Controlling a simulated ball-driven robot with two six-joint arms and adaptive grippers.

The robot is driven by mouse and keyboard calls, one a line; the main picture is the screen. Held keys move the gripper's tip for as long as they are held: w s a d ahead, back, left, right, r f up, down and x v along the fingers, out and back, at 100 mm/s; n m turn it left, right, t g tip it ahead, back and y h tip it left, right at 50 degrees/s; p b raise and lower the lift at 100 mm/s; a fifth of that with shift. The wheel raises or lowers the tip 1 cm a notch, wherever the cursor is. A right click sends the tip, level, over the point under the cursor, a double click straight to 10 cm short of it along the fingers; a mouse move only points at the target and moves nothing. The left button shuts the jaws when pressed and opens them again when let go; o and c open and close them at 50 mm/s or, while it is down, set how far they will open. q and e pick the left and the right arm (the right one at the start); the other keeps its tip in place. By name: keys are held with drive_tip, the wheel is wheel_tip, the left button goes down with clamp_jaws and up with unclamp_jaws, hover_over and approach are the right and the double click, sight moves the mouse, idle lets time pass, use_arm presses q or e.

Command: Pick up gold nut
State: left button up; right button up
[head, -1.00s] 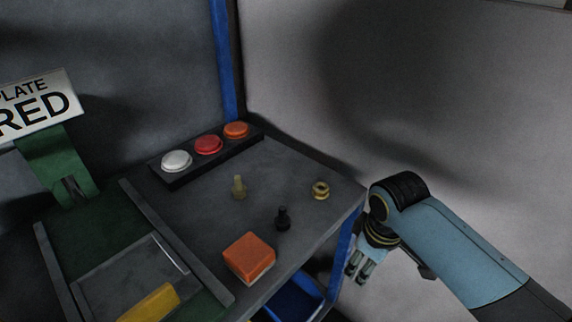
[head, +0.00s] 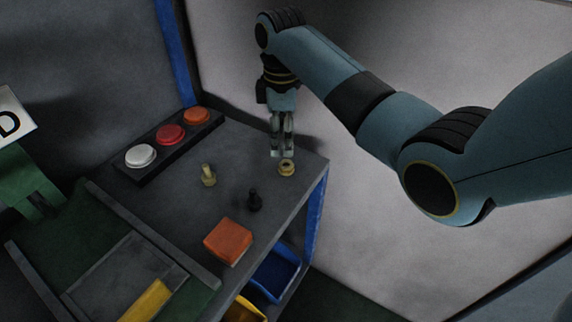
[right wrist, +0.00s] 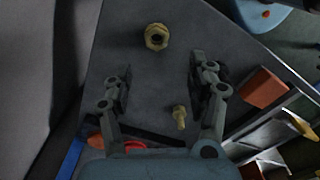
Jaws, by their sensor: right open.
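The gold nut (head: 286,168) lies on the grey tabletop (head: 250,150) near its right corner. My right gripper (head: 281,152) hangs fingers down just above and behind the nut in the head view. In the right wrist view my right gripper (right wrist: 160,80) is open and empty. There the gold nut (right wrist: 156,37) lies beyond the fingertips, roughly in line with the gap between them. The fingers and the nut look apart. My left gripper is in neither view.
A gold bolt (head: 208,175), a black bolt (head: 254,200) and an orange block (head: 228,241) stand on the table. A button box (head: 168,140) with white, red and orange buttons is at the back. Blue (head: 274,276) and yellow bins sit below the tabletop.

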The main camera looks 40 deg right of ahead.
sight(283, 163)
drive_tip(key=f, duration=0.8)
drive_tip(key=shift+w+d+f, duration=0.15)
drive_tip(key=shift+w+f, duration=0.05)
drive_tip(key=shift+f, duration=0.05)
drive_tip(key=shift+c, duration=0.3)
clamp_jaws()
